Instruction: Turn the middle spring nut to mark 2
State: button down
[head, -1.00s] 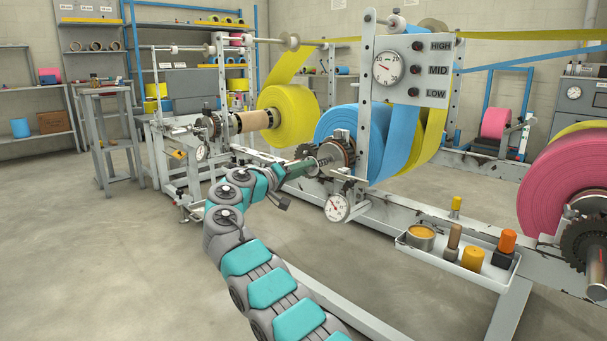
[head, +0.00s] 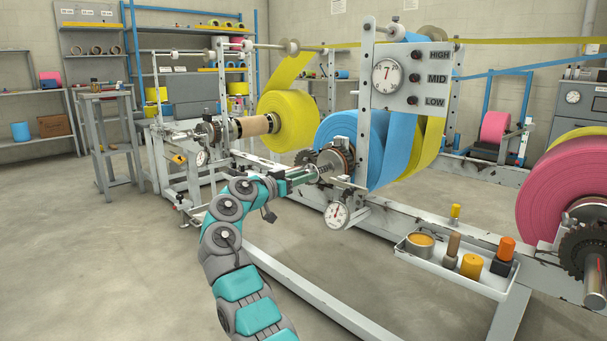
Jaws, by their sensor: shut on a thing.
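The middle spindle carries a blue roll (head: 335,128) with a dark brake disc (head: 343,158) and a spring (head: 325,169) in front of it. My gripper (head: 312,176) is at the near end of this spindle, in line with the spring, and is shut on the spring nut. The jaws mostly hide the nut, and no numbered mark on it can be made out. A round white dial (head: 337,214) hangs just below the spindle. My arm reaches up to it from the bottom.
A panel (head: 428,75) above has a dial (head: 387,76) and HIGH, MID and LOW labels. A tray (head: 447,261) with several small items sits on the frame rail at right. A pink roll (head: 555,205) stands far right. The floor at left is clear.

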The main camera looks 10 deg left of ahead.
jog(key=shift+f+m, duration=0.1)
jog(key=shift+m, duration=0.5)
jog(key=c, duration=0.6)
grip_release()
jog(key=shift+v, duration=3.9)
